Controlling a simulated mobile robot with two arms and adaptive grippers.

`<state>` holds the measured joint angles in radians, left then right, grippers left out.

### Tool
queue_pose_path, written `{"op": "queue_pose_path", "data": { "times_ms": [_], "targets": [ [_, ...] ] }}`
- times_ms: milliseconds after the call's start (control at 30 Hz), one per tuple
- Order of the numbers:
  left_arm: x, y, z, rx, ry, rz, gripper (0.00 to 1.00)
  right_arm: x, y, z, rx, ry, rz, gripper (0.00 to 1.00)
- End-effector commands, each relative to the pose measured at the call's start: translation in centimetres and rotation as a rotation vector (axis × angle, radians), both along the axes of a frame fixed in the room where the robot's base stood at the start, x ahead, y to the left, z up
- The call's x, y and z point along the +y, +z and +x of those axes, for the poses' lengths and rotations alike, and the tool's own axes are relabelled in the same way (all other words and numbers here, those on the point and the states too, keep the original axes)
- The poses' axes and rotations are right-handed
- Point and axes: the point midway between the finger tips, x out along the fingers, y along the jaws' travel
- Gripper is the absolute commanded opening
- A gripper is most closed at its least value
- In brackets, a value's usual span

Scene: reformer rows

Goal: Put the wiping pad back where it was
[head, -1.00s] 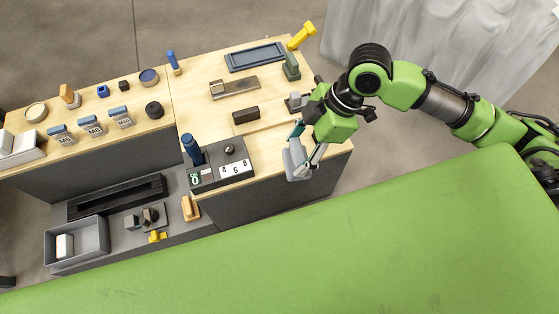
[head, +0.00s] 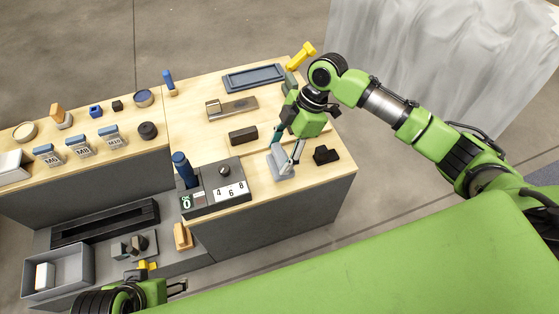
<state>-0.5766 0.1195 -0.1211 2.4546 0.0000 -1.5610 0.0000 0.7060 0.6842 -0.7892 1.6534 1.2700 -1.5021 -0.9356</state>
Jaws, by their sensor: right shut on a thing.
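My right gripper (head: 292,156) is shut on a pale grey-blue flat piece (head: 279,164), which looks like the wiping pad. The piece is over the front part of the wooden worktop (head: 308,181), right of the number panel. The fingers hide part of it, and I cannot tell whether it touches the wood. My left gripper (head: 177,287) shows at the bottom left, low in front of the bench; its opening is unclear.
A black notched block (head: 326,155) lies just right of the held piece. A dark brown block (head: 243,136) and the number panel (head: 212,195) are to its left. A blue tray (head: 254,77) and a yellow-handled thing (head: 302,54) are at the back.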

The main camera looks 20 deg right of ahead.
Motion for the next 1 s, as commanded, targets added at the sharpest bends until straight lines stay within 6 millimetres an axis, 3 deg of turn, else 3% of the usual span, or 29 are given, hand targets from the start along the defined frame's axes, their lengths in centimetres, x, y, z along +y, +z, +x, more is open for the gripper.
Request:
{"op": "queue_pose_path", "data": {
  "times_ms": [267, 500, 833, 867, 900, 1000],
  "targets": [
    [0.0, -0.1, -0.2, -0.003, 0.0, 0.0, 0.58, 0.0, -1.9, 1.5, 0.0, 0.0, 0.0, 0.38],
    [0.1, -1.4, -0.2, -0.002, 0.0, 0.001, 0.58, -0.1, -5.1, 1.7, 0.0, 0.001, -0.001, 0.38],
    [0.1, -1.2, -0.2, -0.003, 0.0, 0.0, 0.58, -0.1, -5.2, 1.7, 0.0, 0.001, 0.0, 0.38],
    [0.1, -1.2, -0.2, -0.003, 0.0, 0.0, 0.58, -0.1, -5.3, 1.7, 0.0, 0.001, -0.001, 0.57],
    [0.1, -1.2, -0.2, -0.003, 0.0, 0.0, 0.58, -0.1, -5.3, 1.7, -0.001, 0.001, -0.001, 0.68],
    [0.0, -1.2, -0.2, -0.003, 0.0, 0.0, 0.58, -0.1, -5.3, 1.7, -0.001, 0.001, -0.001, 0.72]
  ]
}}
